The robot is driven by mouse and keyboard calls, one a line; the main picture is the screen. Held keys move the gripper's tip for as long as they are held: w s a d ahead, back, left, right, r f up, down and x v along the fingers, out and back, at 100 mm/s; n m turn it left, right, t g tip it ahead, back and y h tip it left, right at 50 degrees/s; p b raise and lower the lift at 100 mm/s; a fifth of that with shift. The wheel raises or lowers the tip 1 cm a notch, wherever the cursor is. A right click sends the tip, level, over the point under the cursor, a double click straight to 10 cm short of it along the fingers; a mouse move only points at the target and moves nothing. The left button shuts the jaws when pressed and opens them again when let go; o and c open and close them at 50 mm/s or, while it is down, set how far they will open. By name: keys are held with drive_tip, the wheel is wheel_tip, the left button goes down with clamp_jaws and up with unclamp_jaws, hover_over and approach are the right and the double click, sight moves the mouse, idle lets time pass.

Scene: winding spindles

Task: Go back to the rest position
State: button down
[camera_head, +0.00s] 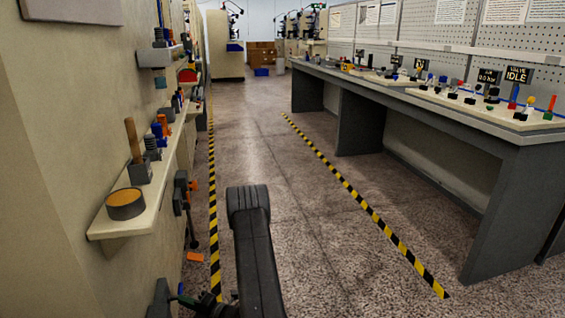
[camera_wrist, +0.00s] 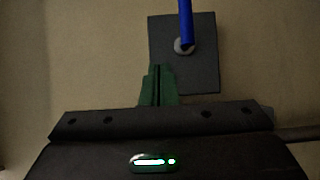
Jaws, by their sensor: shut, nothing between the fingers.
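My gripper (camera_wrist: 158,72) shows in the wrist view as two green fingers pressed together, with nothing between them. It is close in front of a dark grey plate (camera_wrist: 204,75) on a beige wall. A blue rod (camera_wrist: 186,22) stands out from a round grey fitting on that plate, above and right of the fingertips; the gripper is not holding it. I cannot tell whether the fingers touch the plate. In the head view my dark arm reaches down the lower middle, and my gripper (camera_head: 181,293) is low at the left, partly cut off by the frame.
A wall shelf (camera_head: 105,226) on the left holds an orange-topped cup (camera_head: 126,204) and a wooden-handled tool (camera_head: 133,140). A long workbench (camera_head: 470,123) with several small parts lines the right. The aisle floor (camera_head: 250,140) between striped tapes is clear; boxes (camera_head: 262,52) stand at its far end.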

drive_tip(key=s+p+v, duration=0.1)
drive_tip(key=p+v, duration=0.1)
drive_tip(key=v, duration=0.9)
drive_tip(key=shift+s, duration=0.4)
